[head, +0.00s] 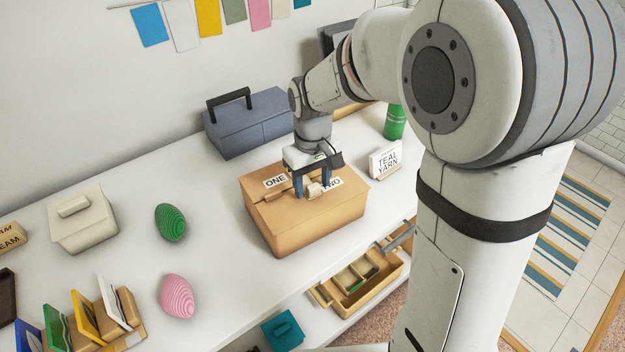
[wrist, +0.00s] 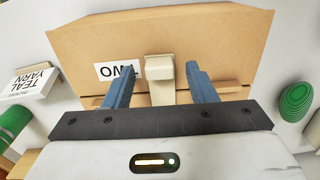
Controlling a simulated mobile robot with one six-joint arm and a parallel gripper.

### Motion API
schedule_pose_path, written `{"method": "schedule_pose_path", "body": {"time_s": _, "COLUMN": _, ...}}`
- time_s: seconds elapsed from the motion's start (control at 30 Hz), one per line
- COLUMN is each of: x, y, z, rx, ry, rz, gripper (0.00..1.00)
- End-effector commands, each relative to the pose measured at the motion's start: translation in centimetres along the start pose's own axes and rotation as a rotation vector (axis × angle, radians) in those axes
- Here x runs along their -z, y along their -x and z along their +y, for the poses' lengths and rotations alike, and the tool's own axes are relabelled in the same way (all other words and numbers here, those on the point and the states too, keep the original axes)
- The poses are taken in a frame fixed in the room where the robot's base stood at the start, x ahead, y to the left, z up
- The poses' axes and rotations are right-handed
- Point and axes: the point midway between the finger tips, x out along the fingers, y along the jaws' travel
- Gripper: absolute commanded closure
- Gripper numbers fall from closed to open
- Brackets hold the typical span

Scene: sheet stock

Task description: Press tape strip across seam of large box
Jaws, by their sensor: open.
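The large box (head: 300,225) is closed brown cardboard on the white worktop, with a label ONE (head: 275,181) and a label TWO (head: 331,183) on top. A narrow tan strip (wrist: 228,87) lies across the box top; I cannot tell whether it is flat against it everywhere. A cream block (wrist: 160,70) stands over the strip between my fingers; it also shows in the head view (head: 316,189). My gripper (head: 312,186) is over the box, open, with a finger on either side of the block and gaps beside it. The fingers hide part of the strip.
A blue-grey toolbox (head: 248,125) stands behind the box. A TEAL YARN sign (head: 385,160) and a green cylinder (head: 394,122) are to its right. Green (head: 171,222) and pink (head: 177,297) yarn balls lie left.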

Motion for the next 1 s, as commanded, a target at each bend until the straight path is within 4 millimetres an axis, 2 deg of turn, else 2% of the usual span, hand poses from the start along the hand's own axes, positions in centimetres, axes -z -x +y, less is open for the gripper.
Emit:
{"method": "schedule_pose_path", "body": {"time_s": 0.17, "x": 0.0, "y": 0.1, "z": 0.0, "rx": 0.000, "ry": 0.000, "rz": 0.001, "gripper": 0.49}}
{"method": "schedule_pose_path", "body": {"time_s": 0.27, "x": 0.1, "y": 0.8, "z": 0.0, "rx": -0.001, "ry": -0.001, "rz": 0.003, "gripper": 0.49}}
{"method": "schedule_pose_path", "body": {"time_s": 0.5, "x": 0.1, "y": 4.8, "z": 0.1, "rx": -0.001, "ry": -0.001, "rz": 0.004, "gripper": 0.49}}
{"method": "schedule_pose_path", "body": {"time_s": 0.7, "x": 0.1, "y": 7.3, "z": 0.1, "rx": 0.000, "ry": -0.001, "rz": 0.002, "gripper": 0.49}}
{"method": "schedule_pose_path", "body": {"time_s": 0.9, "x": -0.2, "y": 7.9, "z": 0.1, "rx": 0.000, "ry": -0.005, "rz": 0.001, "gripper": 0.49}}
{"method": "schedule_pose_path", "body": {"time_s": 1.0, "x": -1.2, "y": 8.1, "z": 0.5, "rx": -0.003, "ry": -0.028, "rz": 0.015, "gripper": 0.49}}
